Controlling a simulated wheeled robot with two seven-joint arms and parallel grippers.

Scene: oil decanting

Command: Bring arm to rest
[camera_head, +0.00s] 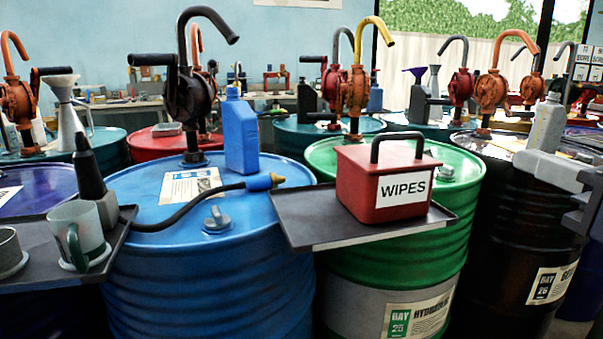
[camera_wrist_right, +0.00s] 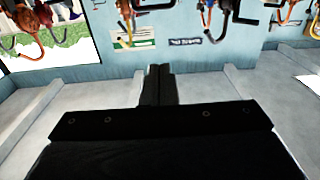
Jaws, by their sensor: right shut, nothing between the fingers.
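My right gripper (camera_head: 572,205) shows at the right edge of the head view, in front of the dark drum and apart from the trays. In the right wrist view its black fingers (camera_wrist_right: 159,72) are together with nothing between them. They point toward a pale blue wall. The wide black gripper body fills the lower part of that view. My left gripper is not in view.
A blue drum (camera_head: 165,258) and green drum (camera_head: 395,262) stand in front, with a dark drum (camera_head: 500,235) at right. A red wipes box (camera_head: 357,183) sits on a tray (camera_head: 297,224). A blue bottle (camera_head: 240,135) and hand pump (camera_head: 187,90) stand on the blue drum.

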